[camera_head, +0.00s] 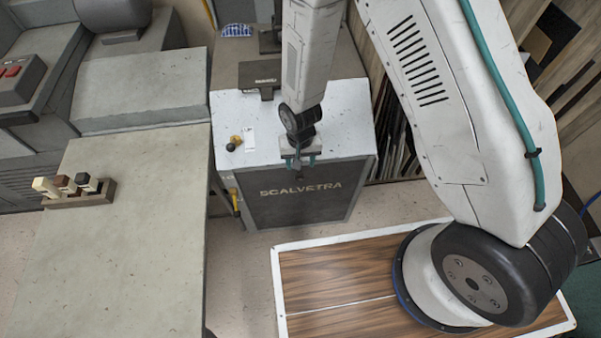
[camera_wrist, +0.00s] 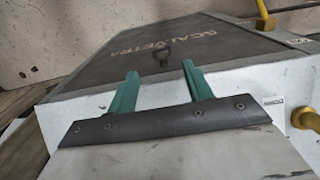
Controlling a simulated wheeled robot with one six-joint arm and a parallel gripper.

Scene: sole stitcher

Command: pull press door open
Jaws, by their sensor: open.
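The press (camera_head: 343,120) has a pale speckled top and a dark front door (camera_head: 280,205) lettered "SCALVETRA". The door also shows in the wrist view (camera_wrist: 120,60), with its lettering inverted. A small dark ring-like handle (camera_wrist: 164,55) stands near the door's upper edge, seen between and beyond my fingertips. My gripper (camera_head: 301,164) is above the press's front top edge, pointing down. Its two teal fingers (camera_wrist: 160,72) are apart, with nothing held between them. The door looks shut. Whether a finger touches the handle cannot be told.
A yellow lever (camera_head: 235,202) is at the press's left side, and a yellow knob (camera_head: 234,143) is on its top. A grey bench (camera_head: 130,220) with small blocks stands left. A wood-topped, white-edged surface (camera_head: 340,295) lies in front under my arm. Bare floor shows between.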

